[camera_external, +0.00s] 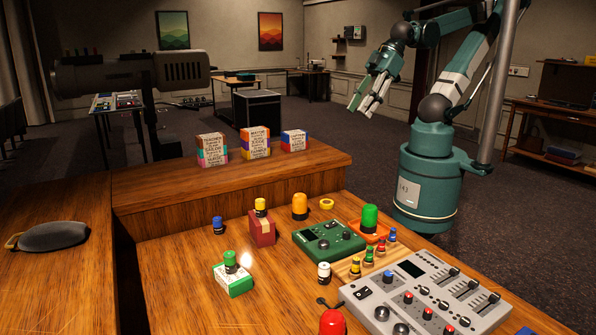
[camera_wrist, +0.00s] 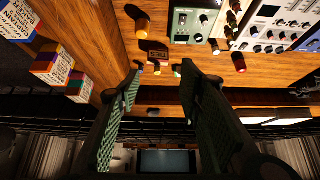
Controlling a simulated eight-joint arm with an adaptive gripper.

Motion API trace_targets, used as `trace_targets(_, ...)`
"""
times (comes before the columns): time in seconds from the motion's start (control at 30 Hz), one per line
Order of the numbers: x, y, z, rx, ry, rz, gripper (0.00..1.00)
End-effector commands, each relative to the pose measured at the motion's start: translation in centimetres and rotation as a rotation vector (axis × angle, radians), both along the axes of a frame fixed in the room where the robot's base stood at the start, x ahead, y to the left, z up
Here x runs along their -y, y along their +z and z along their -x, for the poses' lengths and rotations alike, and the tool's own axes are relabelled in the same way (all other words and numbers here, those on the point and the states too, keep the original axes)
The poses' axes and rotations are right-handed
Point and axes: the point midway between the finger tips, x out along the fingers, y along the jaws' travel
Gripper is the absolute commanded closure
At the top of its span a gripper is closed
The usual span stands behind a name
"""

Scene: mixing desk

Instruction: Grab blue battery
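The blue battery (camera_external: 218,225), a small upright cylinder with a blue top and dark lower part, stands on the wooden desk (camera_external: 180,230), left of a red box (camera_external: 262,228). My gripper (camera_external: 366,104) is raised in the air behind the desk, well away from the battery. In the wrist view my gripper (camera_wrist: 162,76) has its two green fingers spread apart with nothing held between them.
A yellow-topped battery (camera_external: 260,205) stands on the red box. A green-topped battery (camera_external: 231,262) stands on a green-white box (camera_external: 233,280). An orange cylinder (camera_external: 300,207), a green device (camera_external: 328,240) and a grey mixer (camera_external: 425,295) are to the right. Lettered block stacks (camera_external: 255,143) stand on the raised ledge behind.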

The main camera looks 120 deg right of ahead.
Motion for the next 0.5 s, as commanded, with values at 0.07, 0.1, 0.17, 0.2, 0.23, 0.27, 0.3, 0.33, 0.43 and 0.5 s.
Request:
trace_targets(0.07, 0.0, 0.0, -0.2, -0.001, -0.002, 0.000, 0.63)
trace_targets(0.1, 0.1, 0.1, -0.4, -0.003, -0.004, -0.001, 0.63)
trace_targets(0.17, 0.1, 0.1, -0.7, -0.005, -0.008, -0.002, 0.63)
trace_targets(0.2, 0.2, 0.2, -1.1, -0.007, -0.013, -0.003, 0.63)
trace_targets(0.23, 0.2, 0.2, -1.3, -0.008, -0.016, -0.004, 0.63)
trace_targets(0.27, 0.2, 0.2, -1.6, -0.010, -0.019, -0.005, 0.63)
trace_targets(0.3, 0.3, 0.3, -2.0, -0.013, -0.024, -0.006, 0.63)
trace_targets(0.33, 0.4, 0.4, -2.4, -0.015, -0.029, -0.007, 0.63)
trace_targets(0.43, 0.6, 0.5, -3.7, -0.023, -0.045, -0.011, 0.63)
trace_targets(0.5, 0.7, 0.5, -4.7, -0.031, -0.059, -0.014, 0.63)
